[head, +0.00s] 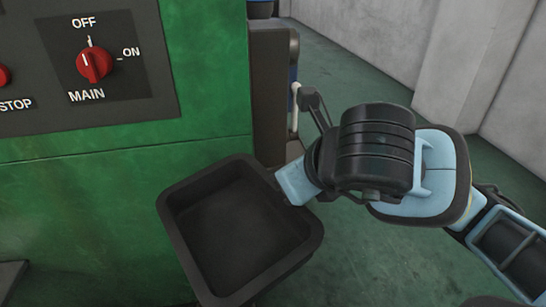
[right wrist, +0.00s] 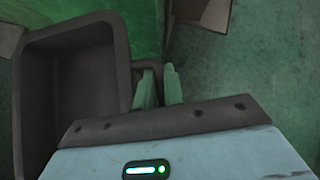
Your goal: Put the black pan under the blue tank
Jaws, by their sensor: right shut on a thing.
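The black pan (head: 240,235) is an empty, square, deep tray in the lower middle of the head view, in front of the green machine. It also fills the left of the right wrist view (right wrist: 75,95). My right gripper (head: 288,190) is shut on the pan's right side, near its upper right corner. Its fingers (right wrist: 158,88) show beside the pan's edge in the right wrist view. The pan appears held above the floor. My left gripper is not in view. No blue tank is clearly seen; a small dark blue part (head: 261,9) shows at the top edge.
The green machine (head: 80,215) stands close on the left, with a panel (head: 130,60) bearing a red MAIN switch (head: 94,64). A dark machine part (head: 270,95) stands behind the pan. Open green floor (head: 350,65) lies to the right, bounded by grey walls (head: 450,60).

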